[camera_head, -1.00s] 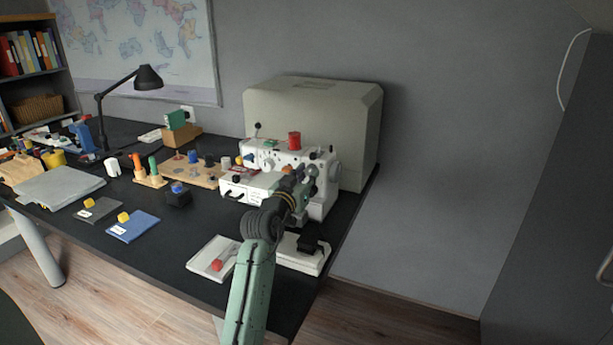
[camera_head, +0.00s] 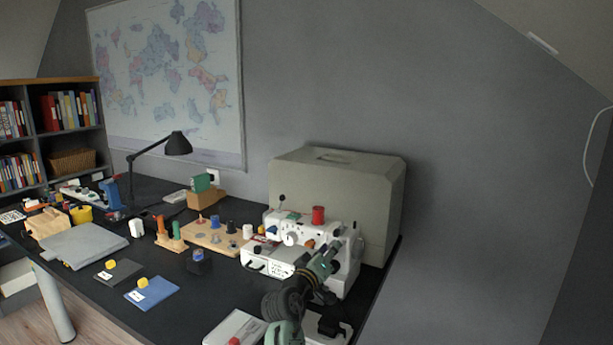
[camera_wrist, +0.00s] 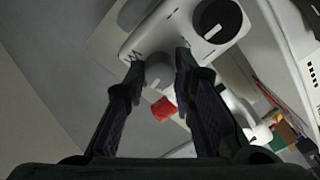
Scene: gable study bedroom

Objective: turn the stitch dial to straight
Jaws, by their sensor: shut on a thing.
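The white sewing machine (camera_head: 262,262) stands on the dark desk in front of a beige case. In the wrist view its white face carries a pale grey dial (camera_wrist: 158,74) with a small zigzag mark beside it, and a black dial (camera_wrist: 217,20) with a white pointer line farther up. My gripper (camera_wrist: 159,68) has one finger on each side of the grey dial and is shut on it. The dial's pointer is not clear. In the head view my gripper (camera_head: 332,256) is at the machine's right end and hides the dial.
A red spool (camera_head: 318,215) stands on top of the machine, close to my gripper. The beige case (camera_head: 335,190) is right behind. A spool board (camera_head: 205,240), a dark pincushion block (camera_head: 199,262) and a desk lamp (camera_head: 178,143) are to the left. The desk's right edge is close by.

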